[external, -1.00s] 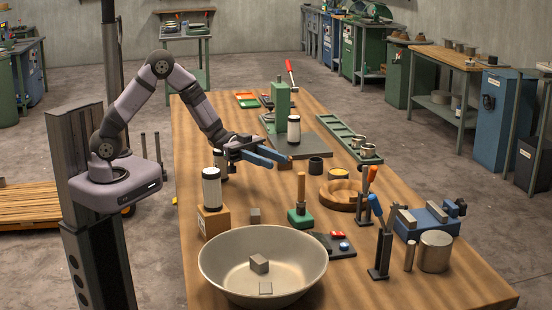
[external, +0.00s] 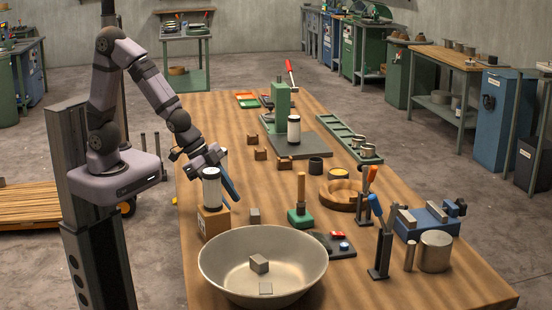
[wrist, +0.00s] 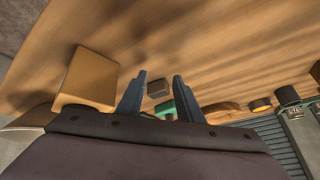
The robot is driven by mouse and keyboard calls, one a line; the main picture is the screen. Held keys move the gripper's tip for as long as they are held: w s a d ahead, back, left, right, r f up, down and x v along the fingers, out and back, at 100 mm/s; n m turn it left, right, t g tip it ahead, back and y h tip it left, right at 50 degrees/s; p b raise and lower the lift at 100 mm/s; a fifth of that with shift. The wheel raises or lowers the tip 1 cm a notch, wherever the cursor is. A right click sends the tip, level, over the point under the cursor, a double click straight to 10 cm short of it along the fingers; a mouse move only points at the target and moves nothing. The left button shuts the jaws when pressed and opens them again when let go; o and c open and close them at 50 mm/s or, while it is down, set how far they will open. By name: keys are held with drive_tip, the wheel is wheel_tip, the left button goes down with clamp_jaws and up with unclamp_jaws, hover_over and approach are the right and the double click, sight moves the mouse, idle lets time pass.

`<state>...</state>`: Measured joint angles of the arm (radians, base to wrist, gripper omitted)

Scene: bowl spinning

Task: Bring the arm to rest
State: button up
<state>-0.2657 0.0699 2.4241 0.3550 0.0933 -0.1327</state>
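My gripper (external: 232,190) hangs low over the left side of the wooden bench (external: 225,115), its blue fingers slanting down to the right. In the external view it is partly hidden behind a white cylinder with dark ends (external: 212,190) that stands on a wooden block (external: 213,223). In the wrist view the two fingers (wrist: 160,76) are apart with nothing held between them. My arm is bent, with its elbow raised. A large metal bowl (external: 220,262) sits at the front of the bench with a grey block (external: 259,263) inside.
A small grey block (external: 254,215) and a green-based wooden-handled tool (external: 300,214) stand right of the gripper. Wooden blocks (external: 283,163) lie farther back. A green press (external: 282,105) stands at the back. The bench's back left is fairly clear.

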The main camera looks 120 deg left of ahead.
drive_tip(key=s+d+g+h, duration=0.1)
drive_tip(key=s+d+g, duration=0.2)
drive_tip(key=s+d, duration=0.2)
drive_tip(key=s+d+g+h, duration=0.1)
drive_tip(key=s+d+g, duration=0.2)
drive_tip(key=s+d, duration=0.3)
drive_tip(key=s+p, duration=0.1)
drive_tip(key=s, duration=0.4)
drive_tip(key=shift+s+d+f+m, duration=0.2)
drive_tip(key=shift+s+f+m, duration=0.05)
drive_tip(key=shift+f+m, duration=0.1)
